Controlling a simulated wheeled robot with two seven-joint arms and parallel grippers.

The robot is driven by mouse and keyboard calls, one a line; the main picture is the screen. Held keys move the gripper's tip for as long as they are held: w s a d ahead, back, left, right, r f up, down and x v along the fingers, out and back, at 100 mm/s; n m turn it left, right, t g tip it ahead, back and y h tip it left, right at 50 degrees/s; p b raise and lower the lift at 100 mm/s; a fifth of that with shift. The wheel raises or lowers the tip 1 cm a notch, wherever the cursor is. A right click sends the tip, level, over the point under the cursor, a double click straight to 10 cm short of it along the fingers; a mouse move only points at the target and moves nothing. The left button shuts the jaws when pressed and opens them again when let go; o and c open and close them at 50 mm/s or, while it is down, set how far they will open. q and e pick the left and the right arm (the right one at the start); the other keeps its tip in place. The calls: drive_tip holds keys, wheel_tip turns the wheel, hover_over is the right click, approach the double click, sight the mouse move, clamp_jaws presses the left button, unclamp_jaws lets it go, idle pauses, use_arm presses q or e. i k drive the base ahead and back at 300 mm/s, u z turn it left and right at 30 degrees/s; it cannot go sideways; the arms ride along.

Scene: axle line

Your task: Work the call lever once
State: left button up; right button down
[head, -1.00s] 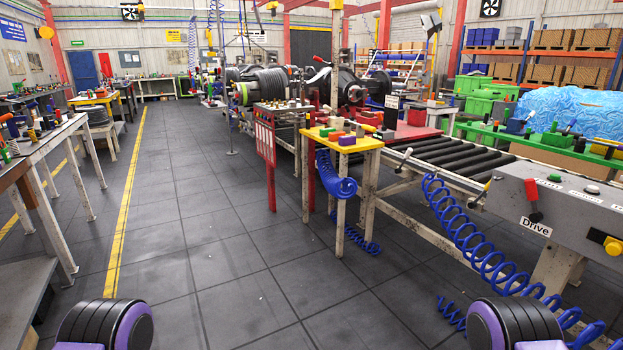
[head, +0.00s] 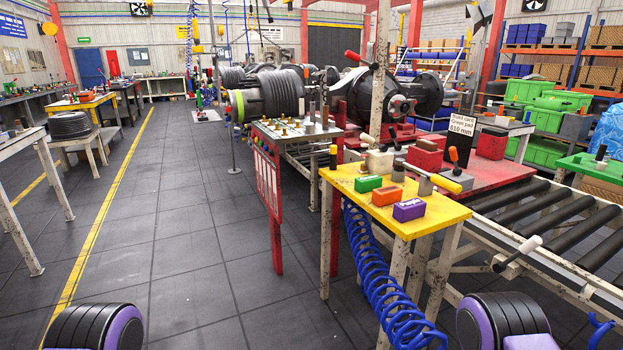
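No lever in view carries a readable call label, so I cannot tell which is the call lever. A lever with a pale handle (head: 530,244) is on the conveyor's near side rail at the right. A red-handled lever (head: 352,55) stands by the axle machinery at the back centre. A small orange-topped black lever (head: 454,157) stands on the red bench. My two purple and black arm parts show at the bottom corners. Neither gripper is in view.
A yellow-topped stand (head: 412,219) with green, orange and purple blocks is ahead on the right, blue coiled hose (head: 375,265) below it. A roller conveyor (head: 550,221) runs off right. A sign (head: 461,124) reads "Build card Green pad 610 mm". Open floor (head: 180,230) lies left.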

sight(352, 56)
drive_tip(key=i, duration=1.65)
